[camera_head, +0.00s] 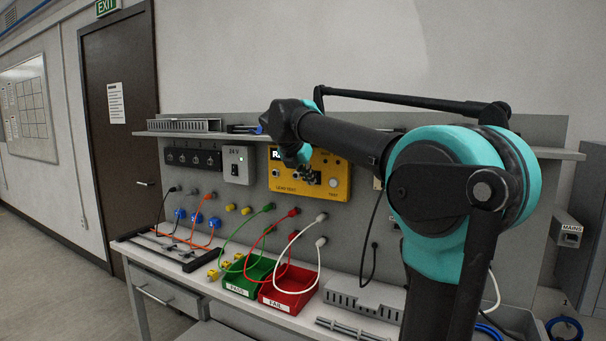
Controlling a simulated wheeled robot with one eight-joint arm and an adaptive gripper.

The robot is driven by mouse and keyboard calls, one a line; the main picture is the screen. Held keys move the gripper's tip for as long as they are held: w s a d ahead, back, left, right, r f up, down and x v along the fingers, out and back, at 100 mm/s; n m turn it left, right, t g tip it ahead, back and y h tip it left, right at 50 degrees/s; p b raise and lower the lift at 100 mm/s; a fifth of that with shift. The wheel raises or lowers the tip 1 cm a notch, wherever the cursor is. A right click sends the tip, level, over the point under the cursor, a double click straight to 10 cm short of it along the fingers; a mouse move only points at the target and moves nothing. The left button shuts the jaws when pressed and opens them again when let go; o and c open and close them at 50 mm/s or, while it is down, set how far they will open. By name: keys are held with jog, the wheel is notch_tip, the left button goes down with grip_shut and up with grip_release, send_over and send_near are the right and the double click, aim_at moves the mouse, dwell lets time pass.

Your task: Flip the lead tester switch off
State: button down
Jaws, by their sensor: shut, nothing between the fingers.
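The yellow lead tester box (342,186) is mounted on the grey back panel above the bench. It bears the words "LEAD TEST", a round white button at the right and a dark switch area near its middle. My gripper (309,177) is shut and empty in front of the tester's face, close to the switch area. My wrist covers the tester's upper left part. The switch's position cannot be told, and I cannot tell whether the gripper touches it.
A green tray (236,287) and a red tray (275,301) stand on the bench below, with green, red and white leads hanging above them. A grey 24 V box (238,171) is left of the tester. A shelf (556,154) runs above.

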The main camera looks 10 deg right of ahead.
jog(key=shift+w+d+f, duration=0.1)
jog(key=shift+w+d, duration=0.45)
jog(key=shift+w, duration=0.25)
jog(key=shift+w+d+f, duration=0.15)
jog(key=shift+w, duration=0.05)
jog(key=shift+r, duration=0.85)
